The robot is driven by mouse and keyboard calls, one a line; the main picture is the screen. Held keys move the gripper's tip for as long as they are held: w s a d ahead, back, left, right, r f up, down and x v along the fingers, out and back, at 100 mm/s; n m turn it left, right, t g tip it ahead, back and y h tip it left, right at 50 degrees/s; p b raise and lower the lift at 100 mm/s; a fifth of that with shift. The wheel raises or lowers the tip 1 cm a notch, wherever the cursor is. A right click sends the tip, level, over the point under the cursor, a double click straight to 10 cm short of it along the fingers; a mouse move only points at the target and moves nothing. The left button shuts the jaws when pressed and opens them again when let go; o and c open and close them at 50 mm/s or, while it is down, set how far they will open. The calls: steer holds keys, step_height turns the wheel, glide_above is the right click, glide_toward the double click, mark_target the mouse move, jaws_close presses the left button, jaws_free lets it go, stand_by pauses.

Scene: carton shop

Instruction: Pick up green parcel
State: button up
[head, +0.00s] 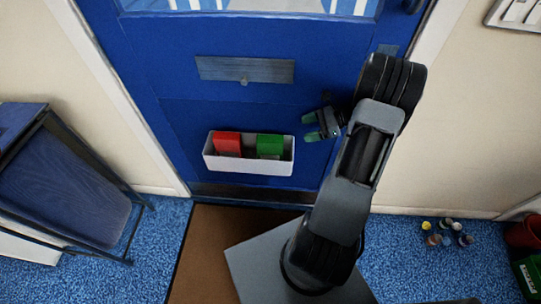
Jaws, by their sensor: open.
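The green parcel (270,146) stands in the right half of a white open-topped box (248,165) in front of the blue door. Its lower part is hidden by the box's front wall. A red parcel (227,143) stands beside it in the left half, with a gap between them. My gripper (313,127) is open and empty. In the picture it is to the right of the green parcel and a little higher, apart from it. The depth between them is hard to tell.
The blue door (290,105) has a grey plate (245,69). A blue chair (65,185) stands at the left. Several small pots (446,233) sit on the blue carpet at the right. A brown mat (215,235) lies before the door.

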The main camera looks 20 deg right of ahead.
mark_target(274, 139)
steer(key=shift+m+t, duration=0.4)
steer(key=shift+t, duration=0.1)
steer(key=x, duration=0.4)
steer(key=f+b+x, duration=0.1)
steer(key=x, duration=0.8)
steer(key=shift+s+d+f, duration=0.1)
steer(key=shift+d+f, duration=0.05)
steer(key=shift+f, duration=0.05)
steer(key=shift+c, duration=0.3)
jaws_close()
steer(key=shift+r, duration=0.1)
